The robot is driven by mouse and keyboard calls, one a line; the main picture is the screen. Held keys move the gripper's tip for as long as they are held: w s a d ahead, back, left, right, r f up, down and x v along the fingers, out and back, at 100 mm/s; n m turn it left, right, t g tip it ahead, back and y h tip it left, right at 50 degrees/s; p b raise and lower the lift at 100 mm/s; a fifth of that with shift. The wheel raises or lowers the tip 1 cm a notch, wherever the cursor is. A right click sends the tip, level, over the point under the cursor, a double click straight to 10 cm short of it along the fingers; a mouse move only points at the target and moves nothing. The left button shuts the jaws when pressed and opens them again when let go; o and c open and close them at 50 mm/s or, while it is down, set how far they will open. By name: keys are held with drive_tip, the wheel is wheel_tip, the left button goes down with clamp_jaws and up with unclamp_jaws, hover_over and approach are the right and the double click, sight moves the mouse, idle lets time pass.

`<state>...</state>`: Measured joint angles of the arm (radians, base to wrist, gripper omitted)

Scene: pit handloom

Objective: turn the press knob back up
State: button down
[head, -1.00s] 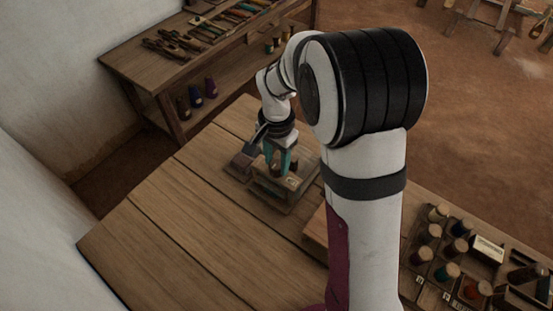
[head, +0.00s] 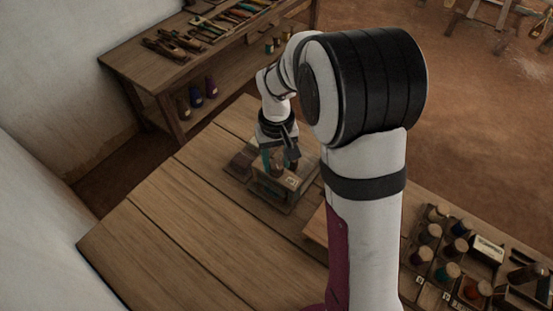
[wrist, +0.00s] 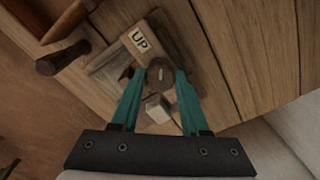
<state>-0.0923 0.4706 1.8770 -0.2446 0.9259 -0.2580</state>
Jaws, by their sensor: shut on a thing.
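The press (head: 282,194) is a small wooden frame on the bench, left of my arm's column in the head view. Its round brown knob (wrist: 161,86) shows in the wrist view, with a short pale mark on top. My gripper (wrist: 166,73) has its teal fingers shut on the knob, one on each side. In the head view my gripper (head: 280,160) stands over the press and hides most of the knob. A white "UP" label (wrist: 140,40) is on the wood, above and left of the knob in the wrist view. The mark's exact pointing is hard to read.
A pale block (wrist: 157,109) sits just below the knob in the wrist view. A dark rounded handle (wrist: 62,58) lies left of the press. Several thread spools (head: 447,271) stand in a tray at right. The bench's left part (head: 180,230) is clear.

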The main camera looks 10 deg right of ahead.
sight(277, 164)
drive_tip(key=n, duration=0.4)
drive_tip(key=shift+n, duration=2)
drive_tip(key=shift+c, duration=2)
unclamp_jaws()
wheel_tip(277, 164, up, 16)
drive_tip(key=shift+f, duration=0.1)
